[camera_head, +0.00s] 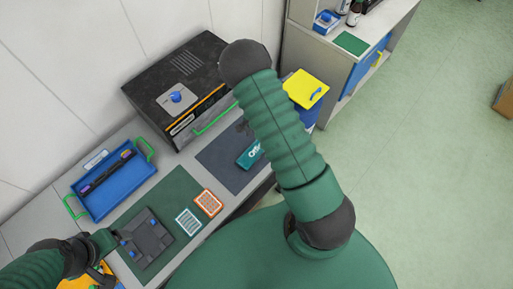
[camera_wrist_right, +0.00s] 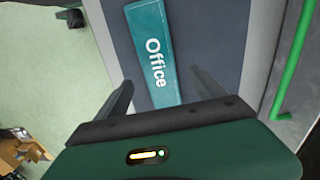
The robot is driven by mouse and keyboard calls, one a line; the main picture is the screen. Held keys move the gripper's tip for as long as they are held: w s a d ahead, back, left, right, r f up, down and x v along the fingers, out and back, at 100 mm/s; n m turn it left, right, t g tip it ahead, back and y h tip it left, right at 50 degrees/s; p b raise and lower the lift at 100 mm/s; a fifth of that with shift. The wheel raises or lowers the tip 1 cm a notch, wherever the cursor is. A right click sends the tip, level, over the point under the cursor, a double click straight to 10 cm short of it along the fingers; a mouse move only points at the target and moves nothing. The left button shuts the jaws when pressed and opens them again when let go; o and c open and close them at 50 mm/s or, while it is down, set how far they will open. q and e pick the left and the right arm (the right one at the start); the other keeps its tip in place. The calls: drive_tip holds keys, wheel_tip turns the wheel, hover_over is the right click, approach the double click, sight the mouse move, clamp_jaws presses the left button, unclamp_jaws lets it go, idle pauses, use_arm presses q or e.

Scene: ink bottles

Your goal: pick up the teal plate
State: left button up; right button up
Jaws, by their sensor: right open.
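The teal plate (camera_head: 250,155) lies flat on a dark grey mat, partly hidden by my right arm in the head view. It bears the white word "Office". In the right wrist view the teal plate (camera_wrist_right: 152,45) runs from the top edge down between my fingers. My right gripper (camera_wrist_right: 162,84) is open, with one finger on each side of the plate's near end and no visible grip on it. In the head view only dark bits of the right gripper (camera_head: 243,127) show beside the arm. My left gripper (camera_head: 103,268) is at the lower left, far from the plate; its jaws are unclear.
A black box-shaped machine (camera_head: 170,88) with a green handle stands behind the mat (camera_head: 218,158). A blue tray (camera_head: 125,187), a dark block (camera_head: 148,240) and two small cards (camera_head: 208,203) are to the left. A yellow-lidded blue bin (camera_head: 302,88) stands right of the arm.

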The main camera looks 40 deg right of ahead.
sight(257, 148)
wheel_tip(257, 148, down, 4)
drive_tip(key=shift+s+a+f+p, duration=0.1)
drive_tip(key=shift+s+a+p, duration=0.05)
drive_tip(key=shift+p, duration=0.7)
drive_tip(key=shift+a+f, duration=0.1)
drive_tip(key=shift+f, duration=0.3)
drive_tip(key=shift+a, duration=0.5)
drive_tip(key=c, duration=0.3)
drive_tip(key=shift+d, duration=0.35)
drive_tip(key=c, duration=1.2)
drive_tip(key=shift+c, duration=0.7)
use_arm(q)
drive_tip(key=shift+v, duration=1)
use_arm(e)
drive_tip(key=shift+a, duration=0.1)
use_arm(q)
drive_tip(key=shift+w, duration=0.1)
use_arm(e)
drive_tip(key=shift+c, duration=0.2)
